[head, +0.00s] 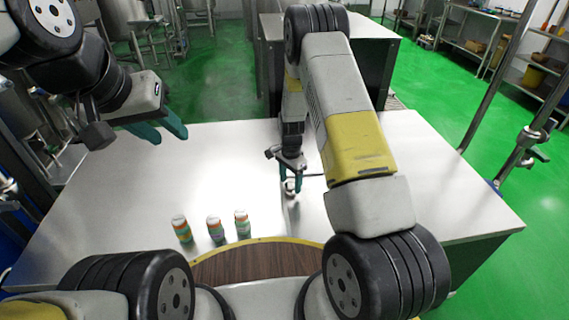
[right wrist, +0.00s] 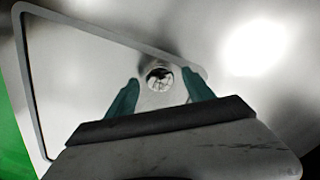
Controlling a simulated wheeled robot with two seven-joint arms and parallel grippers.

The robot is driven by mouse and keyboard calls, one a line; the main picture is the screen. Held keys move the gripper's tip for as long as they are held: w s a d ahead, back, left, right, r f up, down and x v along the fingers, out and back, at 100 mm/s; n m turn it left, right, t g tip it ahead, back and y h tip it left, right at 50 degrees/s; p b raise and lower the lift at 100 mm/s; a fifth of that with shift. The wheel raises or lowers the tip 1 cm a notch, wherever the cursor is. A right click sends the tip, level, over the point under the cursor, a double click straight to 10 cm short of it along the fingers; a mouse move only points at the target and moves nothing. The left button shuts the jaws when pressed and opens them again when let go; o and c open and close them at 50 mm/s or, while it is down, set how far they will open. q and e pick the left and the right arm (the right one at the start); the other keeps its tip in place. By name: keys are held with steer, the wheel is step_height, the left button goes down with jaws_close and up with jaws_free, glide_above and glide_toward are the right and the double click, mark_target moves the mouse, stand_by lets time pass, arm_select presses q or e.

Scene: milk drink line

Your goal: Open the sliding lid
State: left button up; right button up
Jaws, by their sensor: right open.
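The sliding lid (right wrist: 85,95) is a flat, shiny metal panel inside a grey frame in the right wrist view. A small round metal knob (right wrist: 160,78) stands on it near the frame's corner. It also shows in the head view (head: 290,188). My right gripper (right wrist: 160,84) is open, with one teal finger on each side of the knob. I cannot tell whether the fingers touch it. In the head view, my right gripper (head: 291,178) points down at the knob. My left gripper (head: 171,137) is open and empty above the table's left part.
Three striped bottles stand near the table's front edge: left (head: 181,229), middle (head: 215,229) and right (head: 242,223). A brown round-edged surface (head: 255,263) with a yellow rim lies in front. The white table (head: 105,190) is clear at left. My right arm hides part of the table.

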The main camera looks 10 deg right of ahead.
jaws_close()
steer(key=d, duration=3.6)
steer(key=shift+s+d, duration=0.15)
steer(key=shift+d, duration=0.25)
jaws_free()
steer(key=shift+r, duration=0.15)
